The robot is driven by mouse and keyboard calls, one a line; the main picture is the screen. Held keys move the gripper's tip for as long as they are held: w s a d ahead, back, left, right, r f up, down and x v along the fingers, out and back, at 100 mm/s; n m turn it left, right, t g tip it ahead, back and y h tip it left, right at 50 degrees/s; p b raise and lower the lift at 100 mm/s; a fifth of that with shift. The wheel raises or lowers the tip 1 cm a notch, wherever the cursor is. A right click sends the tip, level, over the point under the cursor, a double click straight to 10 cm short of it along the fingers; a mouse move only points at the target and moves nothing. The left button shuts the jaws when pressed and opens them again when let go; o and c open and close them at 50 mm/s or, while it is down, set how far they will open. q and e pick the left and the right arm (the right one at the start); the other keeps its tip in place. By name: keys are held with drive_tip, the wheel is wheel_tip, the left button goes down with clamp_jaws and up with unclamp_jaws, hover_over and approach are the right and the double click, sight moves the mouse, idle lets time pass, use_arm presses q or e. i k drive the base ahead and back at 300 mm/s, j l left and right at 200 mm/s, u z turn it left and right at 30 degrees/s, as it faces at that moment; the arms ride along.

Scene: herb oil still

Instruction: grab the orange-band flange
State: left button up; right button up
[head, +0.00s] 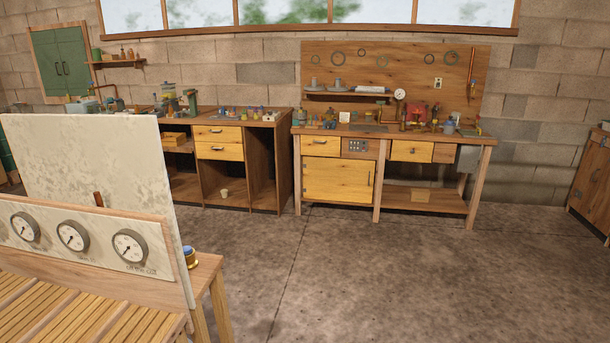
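I cannot pick out the orange-band flange for sure. Several small fittings and parts stand on the right workbench (394,131) across the room, too small to tell apart. A small brass-coloured piece with a blue top (189,257) sits at the near table's right end, partly hidden by a pale upright panel (100,160). Neither of my grippers is in view.
A left workbench (219,133) with drawers and cluttered small parts stands by the back wall. A slatted wooden table (75,315) with a gauge panel (100,239) blocks the near left. The concrete floor (390,280) is clear at centre and right. A wooden cabinet (592,185) stands far right.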

sight(314, 86)
drive_tip(key=i+l, duration=0.25)
drive_tip(key=i, duration=0.2)
drive_tip(key=i+l+z, duration=0.1)
drive_tip(key=i+l, duration=0.15)
drive_tip(key=i, duration=0.25)
drive_tip(key=i+l, duration=0.2)
drive_tip(key=i, duration=0.25)
drive_tip(key=i+l+z, duration=0.15)
drive_tip(key=i, duration=0.3)
drive_tip(key=i+j, duration=0.1)
drive_tip(key=i, duration=0.45)
drive_tip(key=i+z, duration=0.1)
drive_tip(key=i, duration=0.45)
drive_tip(key=i+j, duration=0.2)
drive_tip(key=i, duration=0.35)
drive_tip(key=i+j+z, duration=0.1)
drive_tip(key=i, duration=0.45)
drive_tip(key=i+j, duration=0.5)
drive_tip(key=i, duration=0.1)
